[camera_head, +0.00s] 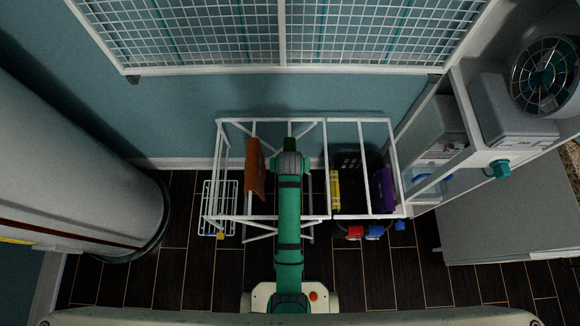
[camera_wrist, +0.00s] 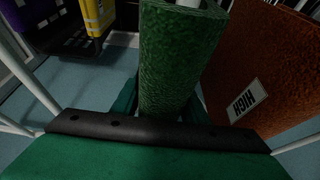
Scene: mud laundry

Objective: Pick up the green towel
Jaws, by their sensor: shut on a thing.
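The green towel (camera_wrist: 175,60) hangs folded over a white bar of the drying rack in the wrist view. My gripper (camera_wrist: 165,112) is around the towel's lower part and shut on it. The fingertips are mostly hidden behind the dark edge of my gripper in the wrist view.
The white drying rack (camera_head: 345,121) surrounds my gripper. A brown-orange towel (camera_head: 255,168) hangs close by, also in the wrist view (camera_wrist: 262,75). Yellow (camera_head: 335,190) and purple (camera_head: 384,190) cloths hang to the right. A dark basket (camera_head: 350,165) stands beneath them.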

